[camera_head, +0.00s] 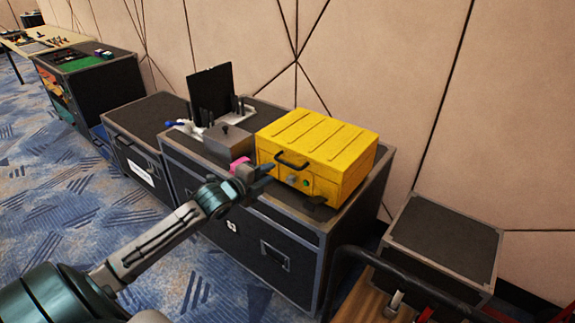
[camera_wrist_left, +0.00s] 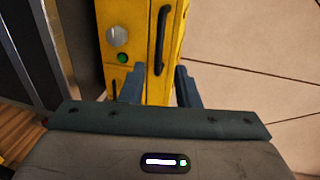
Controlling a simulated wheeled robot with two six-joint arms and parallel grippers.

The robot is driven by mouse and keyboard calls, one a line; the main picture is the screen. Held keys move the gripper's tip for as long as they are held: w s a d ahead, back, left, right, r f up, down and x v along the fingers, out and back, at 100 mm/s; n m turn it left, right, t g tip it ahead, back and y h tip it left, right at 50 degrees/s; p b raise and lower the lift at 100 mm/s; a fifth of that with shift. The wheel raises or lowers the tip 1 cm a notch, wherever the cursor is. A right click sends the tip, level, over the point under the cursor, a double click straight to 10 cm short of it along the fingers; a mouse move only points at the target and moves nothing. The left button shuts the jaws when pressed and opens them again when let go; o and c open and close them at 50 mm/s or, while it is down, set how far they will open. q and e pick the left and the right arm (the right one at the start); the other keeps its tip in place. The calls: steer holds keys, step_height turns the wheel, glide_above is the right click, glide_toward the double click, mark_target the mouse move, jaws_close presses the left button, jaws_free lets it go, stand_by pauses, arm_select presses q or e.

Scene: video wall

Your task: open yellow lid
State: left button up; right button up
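The yellow box stands on a black flight case, with its ribbed yellow lid (camera_head: 318,135) shut. A black handle (camera_head: 292,162) is on the front; it also shows in the left wrist view (camera_wrist_left: 161,42). A grey round knob (camera_wrist_left: 117,36) and a green button (camera_wrist_left: 123,58) are beside the handle. My left gripper (camera_head: 264,178) is in front of the box's front face, at its left side. In the left wrist view its two fingers (camera_wrist_left: 161,85) are apart, with the handle ahead between them and nothing gripped. My right gripper is not in view.
The black flight case (camera_head: 270,235) carries a grey block (camera_head: 228,142), a pink object (camera_head: 240,163) and a dark upright panel (camera_head: 211,90) left of the box. The wall is close behind. Another black case (camera_head: 445,235) stands lower right. Blue carpet is open at front left.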

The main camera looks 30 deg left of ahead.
mark_target(288, 164)
arm_select(q)
steer(key=x, duration=0.8)
steer(key=shift+w, duration=0.15)
steer(key=shift+w+f, duration=0.15)
steer(key=shift+w, duration=0.2)
steer(key=shift+w+d+f, duration=0.1)
steer(key=shift+w+d, duration=0.05)
steer(key=shift+w, duration=0.25)
jaws_close()
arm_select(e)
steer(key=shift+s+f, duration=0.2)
